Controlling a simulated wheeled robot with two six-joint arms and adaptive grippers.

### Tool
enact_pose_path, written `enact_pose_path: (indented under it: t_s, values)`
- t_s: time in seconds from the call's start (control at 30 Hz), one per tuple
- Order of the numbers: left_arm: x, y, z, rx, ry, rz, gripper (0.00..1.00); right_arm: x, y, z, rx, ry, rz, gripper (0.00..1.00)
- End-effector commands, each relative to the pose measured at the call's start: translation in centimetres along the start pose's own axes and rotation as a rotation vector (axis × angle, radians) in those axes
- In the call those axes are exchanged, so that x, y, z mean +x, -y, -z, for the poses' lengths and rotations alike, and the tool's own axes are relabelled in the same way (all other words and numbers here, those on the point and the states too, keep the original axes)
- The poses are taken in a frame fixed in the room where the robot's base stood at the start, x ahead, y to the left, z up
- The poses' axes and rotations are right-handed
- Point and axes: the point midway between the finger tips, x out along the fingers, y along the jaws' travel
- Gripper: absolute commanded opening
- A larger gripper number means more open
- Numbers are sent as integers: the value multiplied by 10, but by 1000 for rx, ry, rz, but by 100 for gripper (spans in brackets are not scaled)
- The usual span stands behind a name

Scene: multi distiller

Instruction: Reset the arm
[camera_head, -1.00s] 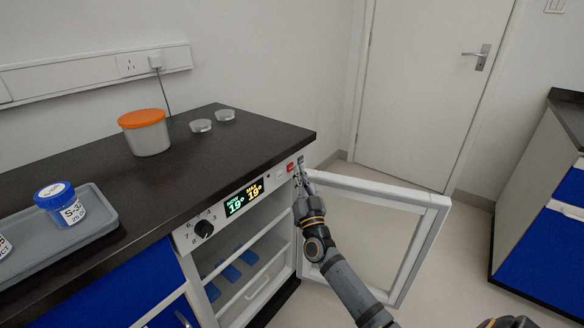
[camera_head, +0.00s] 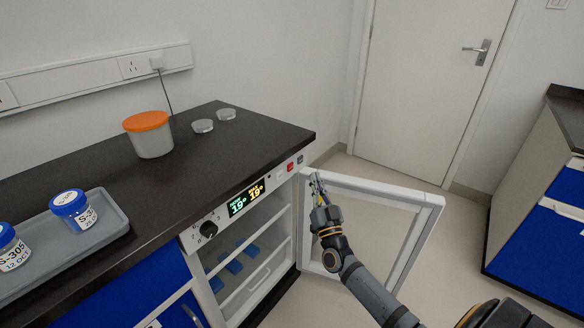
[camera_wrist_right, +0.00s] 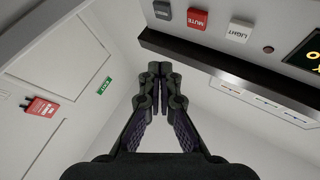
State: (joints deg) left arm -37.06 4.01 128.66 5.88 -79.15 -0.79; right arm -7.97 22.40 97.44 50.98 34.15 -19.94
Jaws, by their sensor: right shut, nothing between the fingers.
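My right gripper (camera_head: 317,184) is shut and empty in the head view. It is in front of the open glass door (camera_head: 425,235) of the under-counter cabinet, a little below the right end of its control panel (camera_head: 262,186). In the right wrist view the two fingers (camera_wrist_right: 160,75) meet, with nothing between them. Beyond them there are the grey RESET button (camera_wrist_right: 162,10), the red MUTE button (camera_wrist_right: 197,18) and the white LIGHT button (camera_wrist_right: 238,33). The fingertips are apart from the buttons. My left gripper is not in view.
The cabinet stands open, with blue items (camera_head: 234,266) on an inner shelf. On the dark counter (camera_head: 245,145) are an orange-lidded tub (camera_head: 152,140), two small clear dishes and a grey tray (camera_head: 118,235) with blue-capped jars. Floor is clear towards the white door (camera_head: 425,90).

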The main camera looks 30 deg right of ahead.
Motion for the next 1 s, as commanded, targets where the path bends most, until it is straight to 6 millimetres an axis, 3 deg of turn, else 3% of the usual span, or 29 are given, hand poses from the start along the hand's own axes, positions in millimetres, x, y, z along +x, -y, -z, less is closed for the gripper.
enact_pose_path:
  t_s: [0.43, 0.57, 0.67, 0.8, 0.9, 1.0]
  values:
    - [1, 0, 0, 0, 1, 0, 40, -1, 1, -2, -1, 9, 3, 0]
    - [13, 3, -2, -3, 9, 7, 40, -20, 16, -40, -15, 156, 60, 0]
    - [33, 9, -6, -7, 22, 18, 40, -63, 36, -101, -43, 410, 140, 0]
    - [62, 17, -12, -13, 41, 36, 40, -157, 51, -183, -99, 829, 216, 0]
    - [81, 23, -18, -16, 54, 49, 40, -233, 47, -221, -145, 1113, 226, 0]
    - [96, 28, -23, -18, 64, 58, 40, -301, 38, -240, -192, 1351, 211, 0]
